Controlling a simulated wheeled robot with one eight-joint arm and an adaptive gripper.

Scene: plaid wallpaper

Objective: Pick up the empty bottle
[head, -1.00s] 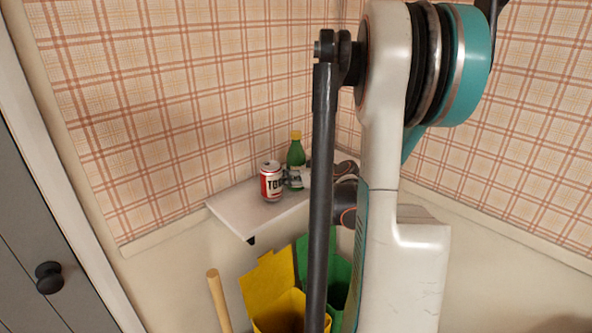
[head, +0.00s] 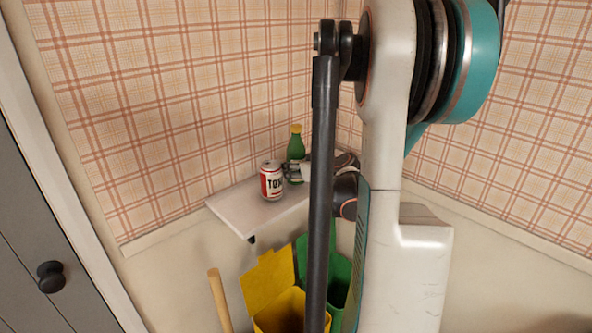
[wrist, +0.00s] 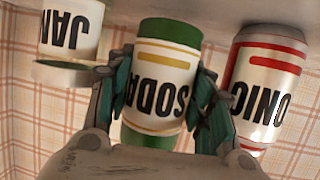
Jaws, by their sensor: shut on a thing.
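The bottle (head: 296,147) is green with a yellow cap and stands upright at the shelf in the corner. In the wrist view it appears upside down, with a white label (wrist: 166,75) reading SODA. My gripper (wrist: 165,88) is shut on the bottle, one finger on each side of the label. In the head view my gripper (head: 290,172) is partly hidden behind my own arm. The bottle's base looks at or just above the shelf; the exact gap is hard to tell.
A red and white tonic can (head: 271,181) stands close beside the bottle on the white shelf (head: 245,212). The wrist view shows a jam jar (wrist: 72,30) on the other side. Yellow (head: 268,284) and green (head: 340,270) bins stand below. Plaid walls close in behind.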

